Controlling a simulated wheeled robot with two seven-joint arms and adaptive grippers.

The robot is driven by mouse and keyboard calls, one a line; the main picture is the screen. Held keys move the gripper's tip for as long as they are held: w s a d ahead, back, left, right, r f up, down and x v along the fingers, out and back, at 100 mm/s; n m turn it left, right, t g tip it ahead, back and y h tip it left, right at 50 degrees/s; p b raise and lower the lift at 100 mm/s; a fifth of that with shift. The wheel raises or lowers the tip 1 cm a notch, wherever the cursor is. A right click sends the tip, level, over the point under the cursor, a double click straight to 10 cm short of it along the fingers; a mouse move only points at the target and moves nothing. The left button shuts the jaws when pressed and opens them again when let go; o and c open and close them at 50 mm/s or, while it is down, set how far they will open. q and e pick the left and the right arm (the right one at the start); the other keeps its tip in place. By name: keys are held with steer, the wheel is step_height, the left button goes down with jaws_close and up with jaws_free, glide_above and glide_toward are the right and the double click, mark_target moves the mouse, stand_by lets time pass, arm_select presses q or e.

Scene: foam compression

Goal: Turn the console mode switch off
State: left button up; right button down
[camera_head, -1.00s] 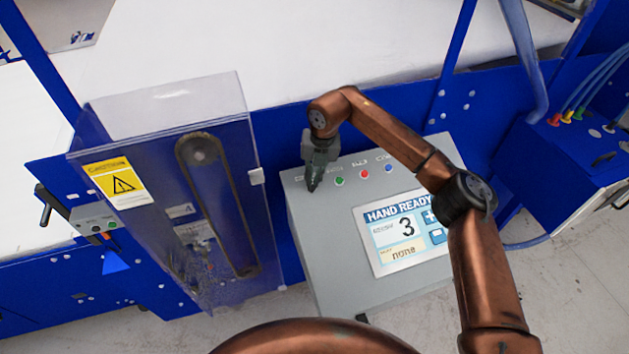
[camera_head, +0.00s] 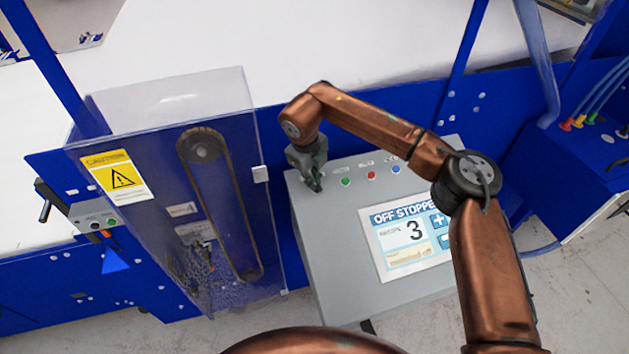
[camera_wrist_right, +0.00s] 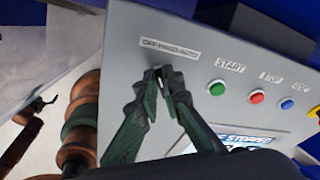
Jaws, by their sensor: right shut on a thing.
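The grey console (camera_head: 340,285) stands in front of the blue machine. Its screen (camera_head: 408,232) reads "OFF STOPPED" with a large 3. My right gripper (camera_head: 315,184) is at the console's upper left corner, left of the green button. In the right wrist view its fingertips (camera_wrist_right: 162,74) are closed together just below the "OFF HAND AUTO" label (camera_wrist_right: 168,47). They are shut on the mode switch, which the fingertips almost wholly hide, so its pointing direction cannot be read. My left gripper is not in view.
Green (camera_wrist_right: 216,88), red (camera_wrist_right: 257,97) and blue (camera_wrist_right: 287,104) buttons sit in a row right of the switch. A clear guard (camera_head: 165,105) with a yellow caution label stands left of the console. A blue box (camera_head: 575,170) with cables is at right.

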steer(key=shift+s+a+f+n+b, duration=0.1)
steer(key=shift+n+b, duration=0.05)
steer(key=shift+n, duration=0.4)
steer(key=shift+s+n+b, duration=0.1)
steer(key=shift+n+b, duration=0.05)
steer(key=shift+n, duration=0.4)
steer(key=shift+t+h, duration=0.3)
steer(key=c, duration=2.1)
jaws_free()
steer(key=shift+w, duration=0.1)
steer(key=shift+r, duration=0.2)
steer(key=v, duration=1.1)
steer(key=shift+r, duration=0.25)
steer(key=shift+a, duration=0.1)
